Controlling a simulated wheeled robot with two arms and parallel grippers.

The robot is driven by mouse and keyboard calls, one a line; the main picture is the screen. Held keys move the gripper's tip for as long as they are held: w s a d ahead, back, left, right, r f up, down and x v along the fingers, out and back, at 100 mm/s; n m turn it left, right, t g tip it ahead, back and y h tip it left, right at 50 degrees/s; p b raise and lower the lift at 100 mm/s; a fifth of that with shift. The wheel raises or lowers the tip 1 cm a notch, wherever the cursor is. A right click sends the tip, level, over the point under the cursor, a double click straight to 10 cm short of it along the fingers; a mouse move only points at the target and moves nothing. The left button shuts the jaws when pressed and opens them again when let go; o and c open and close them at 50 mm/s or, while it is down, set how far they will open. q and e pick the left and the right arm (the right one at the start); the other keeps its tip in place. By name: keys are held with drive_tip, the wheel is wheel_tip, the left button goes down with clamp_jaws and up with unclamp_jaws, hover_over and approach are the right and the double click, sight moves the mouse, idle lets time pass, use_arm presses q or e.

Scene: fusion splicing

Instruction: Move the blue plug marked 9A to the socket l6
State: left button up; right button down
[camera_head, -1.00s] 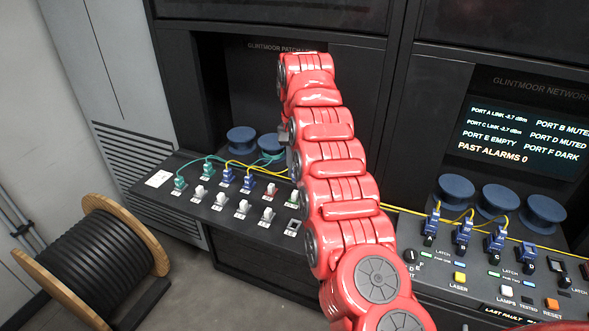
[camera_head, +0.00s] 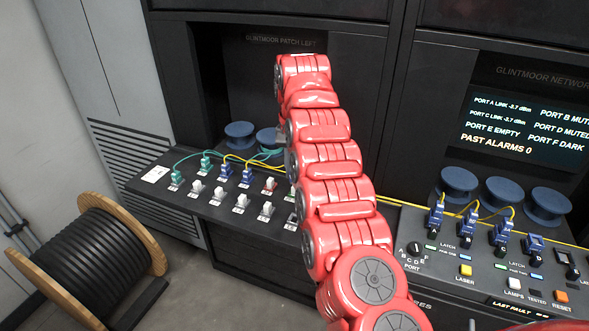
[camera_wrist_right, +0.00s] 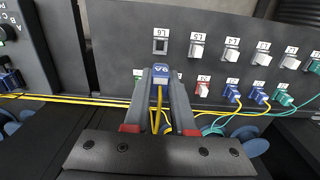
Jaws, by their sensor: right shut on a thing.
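The blue plug marked 9A (camera_wrist_right: 161,71) is between the fingers of my right gripper (camera_wrist_right: 160,82), which is shut on it. A yellow cable (camera_wrist_right: 159,108) trails from the plug back between the fingers. The socket l6 (camera_wrist_right: 160,46) is an empty dark opening under its L6 label, just above the plug in the right wrist view. The plug appears apart from the socket; their exact distance is unclear. In the head view my red right arm hides the gripper and plug, and the socket l6 (camera_head: 291,221) shows at the arm's left edge. My left gripper is not in view.
White plugs (camera_wrist_right: 197,50) fill sockets beside l6. A red plug (camera_wrist_right: 202,88), blue plugs (camera_wrist_right: 232,92) and a teal plug (camera_wrist_right: 283,96) stand in the other row, with cables draped nearby. The right console (camera_head: 470,255) carries more blue plugs and buttons. A cable drum (camera_head: 90,260) stands on the floor.

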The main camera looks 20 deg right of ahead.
wheel_tip(320, 180, down, 13)
drive_tip(key=b, duration=1.1)
drive_tip(key=shift+f+b, duration=0.7)
drive_tip(key=shift+b, duration=0.05)
drive_tip(key=c, duration=0.7)
unclamp_jaws()
drive_tip(key=shift+r, duration=0.1)
drive_tip(key=shift+o, duration=0.2)
drive_tip(key=shift+r, duration=0.4)
wheel_tip(320, 180, up, 17)
drive_tip(key=p, duration=1.5)
drive_tip(key=shift+f, duration=0.2)
